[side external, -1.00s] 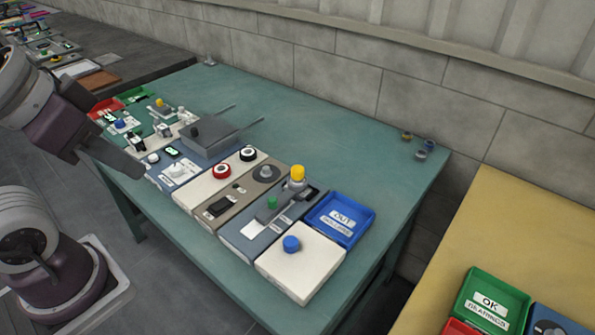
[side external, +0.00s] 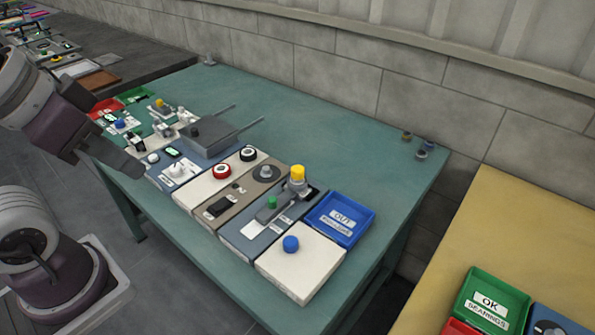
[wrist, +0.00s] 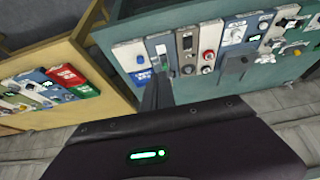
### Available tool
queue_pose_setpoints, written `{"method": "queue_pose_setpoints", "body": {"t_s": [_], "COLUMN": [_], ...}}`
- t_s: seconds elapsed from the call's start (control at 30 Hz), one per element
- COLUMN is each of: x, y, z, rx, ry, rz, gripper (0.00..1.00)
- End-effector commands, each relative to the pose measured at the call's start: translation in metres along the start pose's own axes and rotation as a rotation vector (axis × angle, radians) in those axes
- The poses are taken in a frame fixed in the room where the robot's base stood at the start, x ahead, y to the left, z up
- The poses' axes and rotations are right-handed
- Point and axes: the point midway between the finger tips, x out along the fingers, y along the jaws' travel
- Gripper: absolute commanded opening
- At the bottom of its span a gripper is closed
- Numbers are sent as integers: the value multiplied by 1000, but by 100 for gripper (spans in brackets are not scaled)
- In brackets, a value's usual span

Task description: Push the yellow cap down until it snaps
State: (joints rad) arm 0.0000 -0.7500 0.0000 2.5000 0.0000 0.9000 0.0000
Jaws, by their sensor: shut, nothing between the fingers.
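The yellow cap (side external: 297,172) sits on top of a grey post on a blue-grey module (side external: 243,240) near the right end of the row. A green button (side external: 272,202) is on the same module, to the cap's left. My gripper (side external: 138,171) is shut and empty at the left of the side view, beside the table's front edge and well apart from the cap. Its dark fingers (wrist: 158,92) show in the wrist view, pointing toward the row. I cannot make out the cap clearly in the wrist view.
A white module with a blue knob (side external: 291,244) and a blue OUT tray (side external: 341,219) flank the cap's module. A module with red and black knobs (side external: 222,171) and a raised grey box (side external: 210,138) lie leftward. The table's back is mostly clear.

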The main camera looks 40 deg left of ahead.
Motion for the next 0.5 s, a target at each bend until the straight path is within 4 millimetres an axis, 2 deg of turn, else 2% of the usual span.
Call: {"method": "queue_pose_setpoints", "body": {"t_s": [0.37, 0.47, 0.5], "x": [0, -1, 1], "y": [0, 0, 0], "z": [-2, -26, -46], "rx": [0, 1, 3], "ry": [-2, -35, -62], "rz": [0, -3, -6], "gripper": [0, 0, 0]}}
